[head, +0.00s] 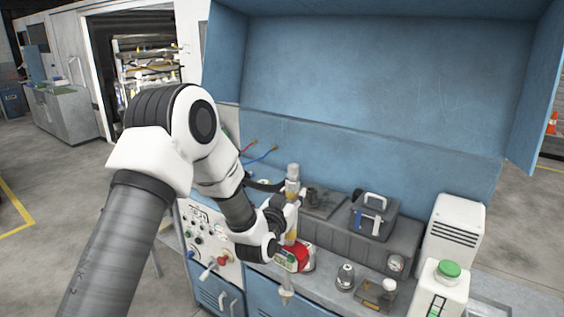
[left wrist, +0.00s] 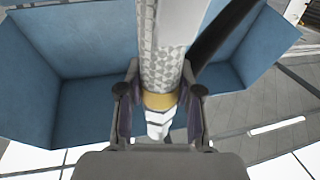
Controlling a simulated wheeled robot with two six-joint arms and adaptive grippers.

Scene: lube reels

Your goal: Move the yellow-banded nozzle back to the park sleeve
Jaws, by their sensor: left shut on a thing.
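My left gripper (head: 290,204) is shut on the yellow-banded nozzle (head: 293,174). The nozzle is held roughly upright over the front of the workbench, and part of it is hidden by the gripper. In the left wrist view the nozzle (left wrist: 161,60) has a knurled metal body and stands between both fingers (left wrist: 160,108). Its yellow band (left wrist: 159,100) is at finger level. A pale pointed tip (head: 286,297) shows below the gripper; I cannot tell whether it belongs to the nozzle. I cannot clearly identify the park sleeve. My right gripper is not in view.
A red round part (head: 298,255) is close below the gripper. A small metal fitting (head: 346,276) stands to its right on the bench. A grey box with a handle (head: 373,217), a white vented unit (head: 453,232) and a green-capped container (head: 441,290) are further right. A blue hood (head: 375,75) rises behind.

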